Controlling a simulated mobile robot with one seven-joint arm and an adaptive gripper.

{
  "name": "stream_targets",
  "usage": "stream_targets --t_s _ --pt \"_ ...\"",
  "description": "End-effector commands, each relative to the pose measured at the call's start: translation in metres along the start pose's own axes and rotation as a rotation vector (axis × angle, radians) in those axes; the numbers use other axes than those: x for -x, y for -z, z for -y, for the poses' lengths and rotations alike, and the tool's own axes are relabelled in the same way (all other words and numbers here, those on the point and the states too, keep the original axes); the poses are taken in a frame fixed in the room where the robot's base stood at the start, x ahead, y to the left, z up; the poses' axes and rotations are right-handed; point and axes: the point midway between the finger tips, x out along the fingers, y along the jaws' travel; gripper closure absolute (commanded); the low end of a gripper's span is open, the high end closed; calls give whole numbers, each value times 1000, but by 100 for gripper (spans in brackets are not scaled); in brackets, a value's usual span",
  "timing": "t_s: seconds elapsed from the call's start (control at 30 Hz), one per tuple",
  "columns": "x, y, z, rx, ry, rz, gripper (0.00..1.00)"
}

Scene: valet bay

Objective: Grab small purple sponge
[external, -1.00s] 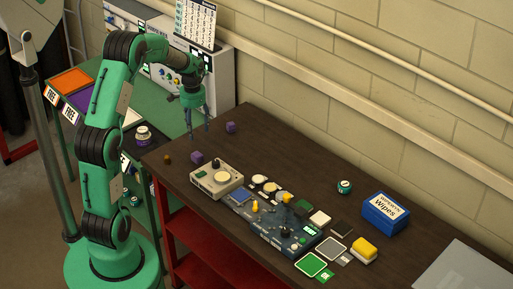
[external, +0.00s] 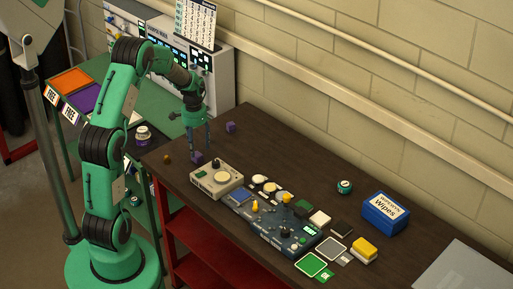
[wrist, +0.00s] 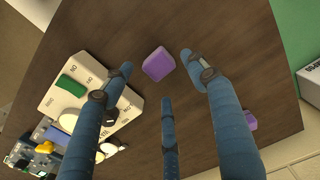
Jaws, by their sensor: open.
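Two small purple blocks lie on the dark table. The near one (external: 198,158) is beside the beige device, and the far one (external: 231,127) is toward the wall. Which of them is the sponge I cannot tell. My gripper (external: 199,149) is open and empty, its fingers pointing down at the near block. In the wrist view the near block (wrist: 158,64) shows between and just beyond the spread fingertips. I cannot tell whether any finger touches it. The far block (wrist: 251,120) is partly hidden behind the right finger in the wrist view.
The beige device (external: 216,181) stands close to the near block. A small brown item (external: 167,160) lies near the left table edge. A circuit board (external: 284,231), a blue wipes box (external: 385,214) and a yellow sponge-like block (external: 364,249) are further right. The table's back middle is clear.

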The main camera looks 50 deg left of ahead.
Motion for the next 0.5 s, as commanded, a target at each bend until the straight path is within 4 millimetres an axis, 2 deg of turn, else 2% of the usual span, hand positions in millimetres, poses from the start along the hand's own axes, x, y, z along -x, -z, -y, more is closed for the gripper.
stream_targets --t_s 0.33,0.5 --pt "-1 0 0 0 0 0 42" --pt "-12 -1 0 0 0 0 42"
